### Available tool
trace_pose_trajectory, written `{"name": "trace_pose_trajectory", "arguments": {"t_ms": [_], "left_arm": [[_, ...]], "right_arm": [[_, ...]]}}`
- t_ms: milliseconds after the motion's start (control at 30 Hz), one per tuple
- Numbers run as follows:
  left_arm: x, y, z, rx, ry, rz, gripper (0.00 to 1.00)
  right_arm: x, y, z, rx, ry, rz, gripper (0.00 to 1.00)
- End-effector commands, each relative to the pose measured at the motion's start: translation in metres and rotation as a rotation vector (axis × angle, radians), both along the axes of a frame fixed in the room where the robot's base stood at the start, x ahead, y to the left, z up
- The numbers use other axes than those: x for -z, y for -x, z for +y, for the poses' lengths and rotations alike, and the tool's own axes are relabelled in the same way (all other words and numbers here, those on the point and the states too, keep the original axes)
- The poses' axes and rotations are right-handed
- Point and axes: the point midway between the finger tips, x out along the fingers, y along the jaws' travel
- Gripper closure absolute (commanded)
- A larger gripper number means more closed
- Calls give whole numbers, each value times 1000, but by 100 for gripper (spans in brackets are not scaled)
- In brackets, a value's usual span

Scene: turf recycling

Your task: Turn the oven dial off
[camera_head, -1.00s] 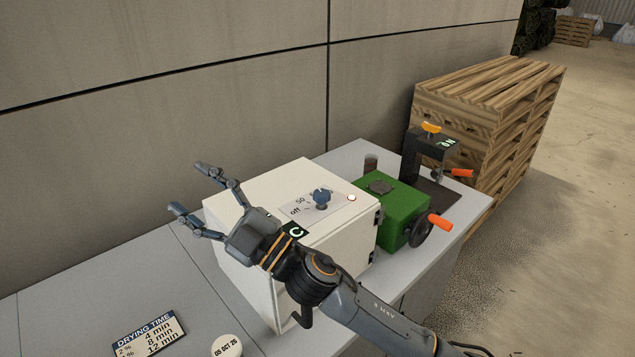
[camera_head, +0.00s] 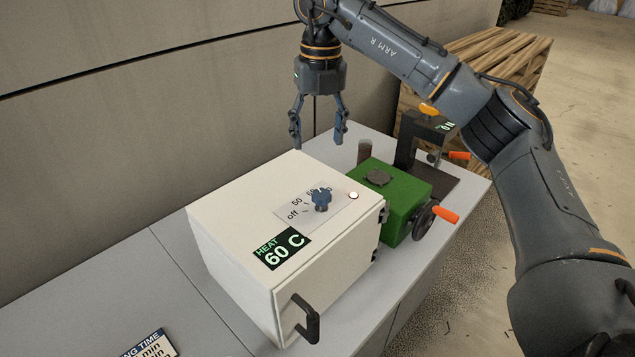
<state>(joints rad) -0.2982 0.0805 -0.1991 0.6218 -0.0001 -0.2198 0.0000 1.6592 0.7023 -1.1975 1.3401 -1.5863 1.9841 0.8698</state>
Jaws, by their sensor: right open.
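The oven (camera_head: 235,215) is a white box with a black door handle (camera_head: 307,318) at its front. On its top is a blue dial (camera_head: 321,199) on a light plate marked "off", "50" and a partly hidden number. A display (camera_head: 282,248) on the top reads "HEAT 60 C". My right gripper (camera_head: 318,140) points down with its fingers spread, open and empty. It appears above and behind the dial, apart from it. My left gripper is not in view.
A green machine (camera_head: 400,205) with an orange-handled crank stands right of the oven. Behind it is a black clamp-like device (camera_head: 420,145). Wooden pallets (camera_head: 490,55) are stacked at the back right. A drying time sign (camera_head: 150,346) lies at the front left of the grey bench.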

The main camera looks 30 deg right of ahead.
Motion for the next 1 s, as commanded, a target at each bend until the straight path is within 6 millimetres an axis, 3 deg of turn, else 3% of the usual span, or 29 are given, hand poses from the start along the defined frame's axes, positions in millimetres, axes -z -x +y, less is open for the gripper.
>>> {"name": "trace_pose_trajectory", "arguments": {"t_ms": [167, 700, 1000], "left_arm": [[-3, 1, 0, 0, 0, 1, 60], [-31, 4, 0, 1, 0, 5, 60], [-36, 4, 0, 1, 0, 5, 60]], "right_arm": [[6, 2, -10, 25, 31, 12, 38], [109, 4, -9, 19, 26, 11, 38], [133, 3, -8, 19, 25, 8, 38]]}}
